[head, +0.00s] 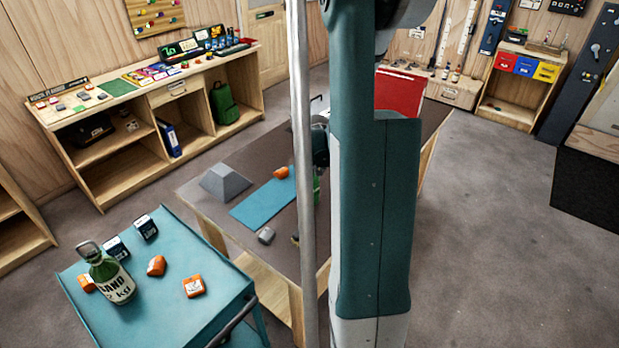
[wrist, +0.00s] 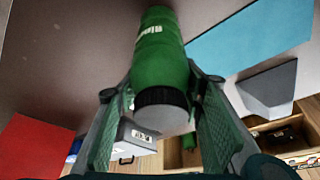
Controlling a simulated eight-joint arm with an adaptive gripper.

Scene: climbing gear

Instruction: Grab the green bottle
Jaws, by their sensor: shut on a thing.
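The green bottle (wrist: 160,55) has a dark cap and white lettering. In the wrist view it lies between the two green-lined fingers of my gripper (wrist: 155,88), which is shut on it near the cap end. In the head view only a thin green strip of the bottle (head: 316,190) shows between the pole and my arm. My arm hides most of the gripper there. I cannot tell whether the bottle touches the table.
The brown table (head: 200,190) carries a blue mat (head: 262,203), a grey wedge block (head: 225,182), an orange piece (head: 281,172) and a red panel (head: 400,92). A teal cart (head: 180,300) at the lower left holds a green sand jug (head: 112,280) and several small blocks.

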